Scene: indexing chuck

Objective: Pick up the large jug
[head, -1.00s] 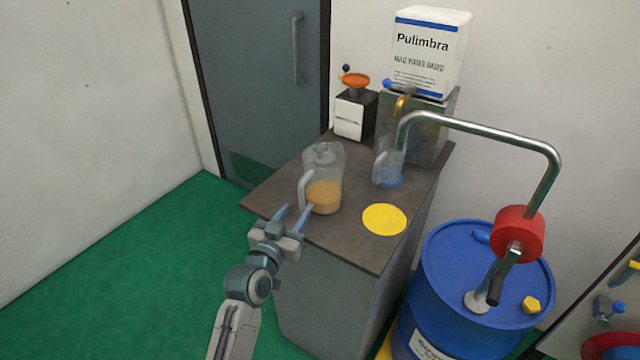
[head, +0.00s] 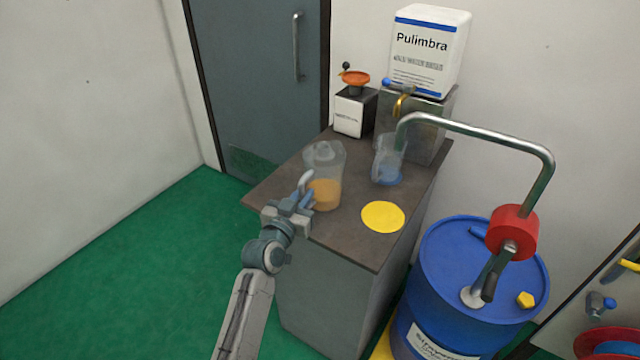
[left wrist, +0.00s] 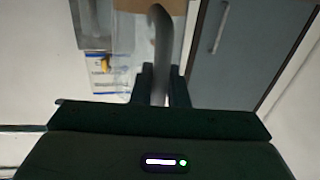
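The large jug (head: 327,172) is clear, with orange liquid in its lower part and a pale handle facing my left arm. It stands upright on the dark counter top (head: 285,188). My left gripper (head: 303,199) is at the handle, with its fingers close together on either side of it. In the left wrist view the grey handle (left wrist: 161,45) runs down between the fingers (left wrist: 161,88), which look closed on it. The lower handle is hidden by the gripper. My right gripper is not in view.
A smaller clear jug (head: 388,165) with blue liquid stands right of the large jug, under a brass tap (head: 401,103). A yellow disc (head: 383,216) lies at the front. A blue drum (head: 450,270) with a bent pipe (head: 500,135) stands to the right.

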